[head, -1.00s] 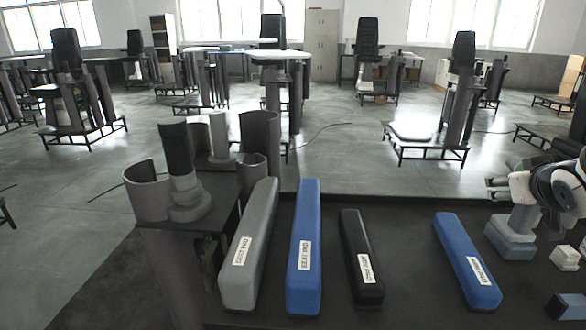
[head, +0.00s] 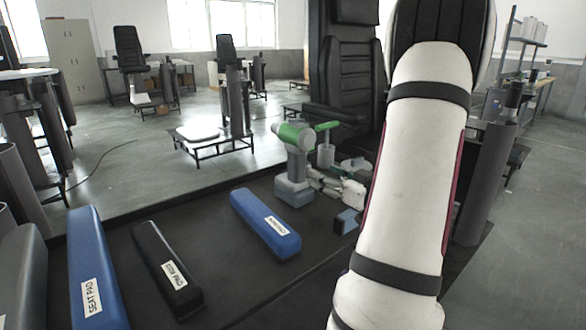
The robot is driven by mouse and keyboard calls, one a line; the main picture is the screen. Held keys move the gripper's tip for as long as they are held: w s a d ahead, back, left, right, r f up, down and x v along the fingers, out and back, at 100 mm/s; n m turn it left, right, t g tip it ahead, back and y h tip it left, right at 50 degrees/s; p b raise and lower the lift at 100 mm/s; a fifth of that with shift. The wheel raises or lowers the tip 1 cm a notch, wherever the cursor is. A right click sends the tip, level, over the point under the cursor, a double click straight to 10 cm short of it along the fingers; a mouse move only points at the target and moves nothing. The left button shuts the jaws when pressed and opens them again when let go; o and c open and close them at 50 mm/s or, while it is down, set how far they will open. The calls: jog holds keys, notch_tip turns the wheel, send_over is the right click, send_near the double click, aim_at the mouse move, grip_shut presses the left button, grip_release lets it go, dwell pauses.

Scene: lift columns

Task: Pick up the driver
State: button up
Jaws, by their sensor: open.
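The driver (head: 293,165) is a grey and green power tool with a wide grey base. It stands upright on the dark bench top, just past the far end of a blue pad, in the middle of the head view. Nothing touches its handle that I can see. My white arm fills the right of the view, to the right of the driver.
A blue pad (head: 265,222), a black pad (head: 167,268) and another blue pad (head: 92,265) lie on the bench (head: 225,275). A black seat (head: 350,75) stands behind.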

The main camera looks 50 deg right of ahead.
aim_at(301, 162)
jog(key=b+x, duration=0.1)
jog(key=x, duration=0.7)
jog(key=shift+w, duration=0.15)
jog(key=shift+b+x, duration=0.6)
jog(key=shift+x, duration=2.05)
jog(key=shift+d+r, duration=0.1)
jog(key=shift+d, duration=0.05)
jog(key=shift+c, duration=0.6)
grip_shut()
jog(key=shift+r, duration=0.1)
